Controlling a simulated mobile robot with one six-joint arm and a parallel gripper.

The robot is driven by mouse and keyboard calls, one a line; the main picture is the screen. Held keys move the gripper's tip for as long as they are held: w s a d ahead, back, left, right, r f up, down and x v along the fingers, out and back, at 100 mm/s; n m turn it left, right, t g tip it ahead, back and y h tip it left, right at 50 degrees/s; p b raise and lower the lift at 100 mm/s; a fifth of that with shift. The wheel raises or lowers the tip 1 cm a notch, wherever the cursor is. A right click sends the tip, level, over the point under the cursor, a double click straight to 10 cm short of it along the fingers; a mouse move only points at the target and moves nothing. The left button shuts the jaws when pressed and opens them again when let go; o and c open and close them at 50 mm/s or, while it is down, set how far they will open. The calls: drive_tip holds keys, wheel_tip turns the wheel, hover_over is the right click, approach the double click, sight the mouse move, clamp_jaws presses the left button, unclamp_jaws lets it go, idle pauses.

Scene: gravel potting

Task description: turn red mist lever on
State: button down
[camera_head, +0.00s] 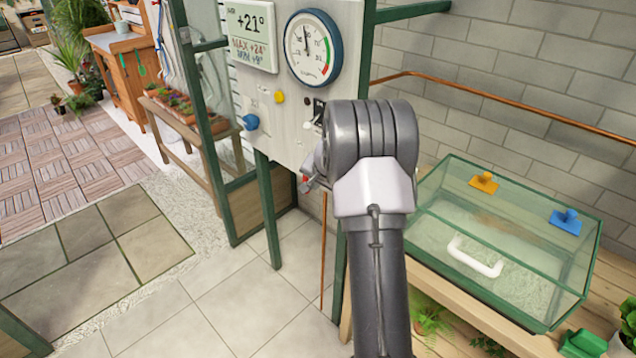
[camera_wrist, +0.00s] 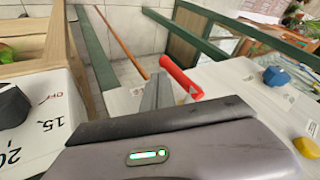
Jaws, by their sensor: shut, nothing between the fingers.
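The red mist lever (camera_wrist: 180,77) shows in the wrist view as a bent red handle on the pale control panel (camera_wrist: 235,80). My gripper (camera_wrist: 157,90) is shut and empty, its grey fingers close beside the lever's left side. I cannot tell whether they touch it. In the head view a small red bit of the lever (camera_head: 306,180) shows at the panel's lower edge, left of my wrist.
The panel carries a blue knob (camera_head: 251,122), a yellow button (camera_head: 279,97), a round gauge (camera_head: 309,48) and a temperature display (camera_head: 250,35). A black dial (camera_wrist: 12,105) is at the left in the wrist view. A glass case (camera_head: 500,240) stands right of my arm.

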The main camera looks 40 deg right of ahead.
drive_tip(key=x, duration=0.3)
